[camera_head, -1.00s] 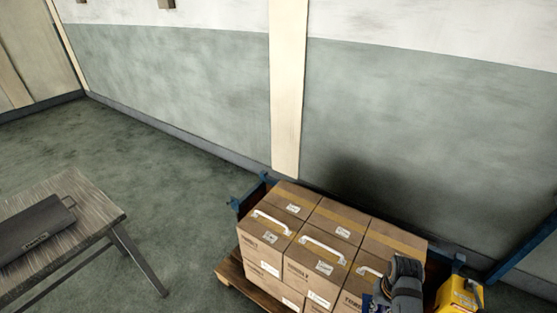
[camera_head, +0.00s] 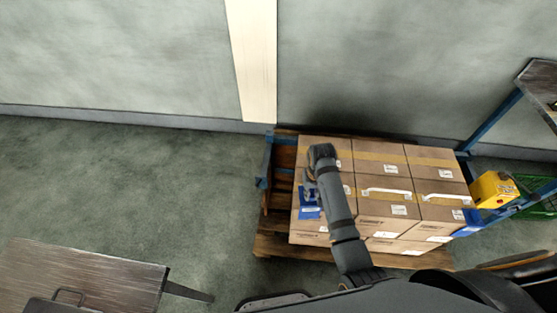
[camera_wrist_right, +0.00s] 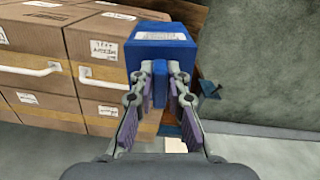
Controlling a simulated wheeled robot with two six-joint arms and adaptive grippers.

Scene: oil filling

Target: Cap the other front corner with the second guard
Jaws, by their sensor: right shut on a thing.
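The stack of cardboard boxes (camera_head: 385,218) sits on a wooden pallet (camera_head: 275,246). One blue guard (camera_head: 470,222) sits at its right front corner. My right gripper (camera_head: 309,186) is at the left front of the stack, shut on the second blue guard (camera_head: 311,210). In the right wrist view the fingers (camera_wrist_right: 159,90) pinch a blue tab of this guard (camera_wrist_right: 160,52), which has a white label. The guard is close to the left corner of the boxes; I cannot tell whether it touches them. My left gripper is not in view.
A yellow box (camera_head: 493,190) stands right of the stack, near a green crate (camera_head: 538,195). Blue posts (camera_head: 265,162) rise by the pallet. A wooden table (camera_head: 75,275) is at the lower left. The floor between it and the pallet is clear.

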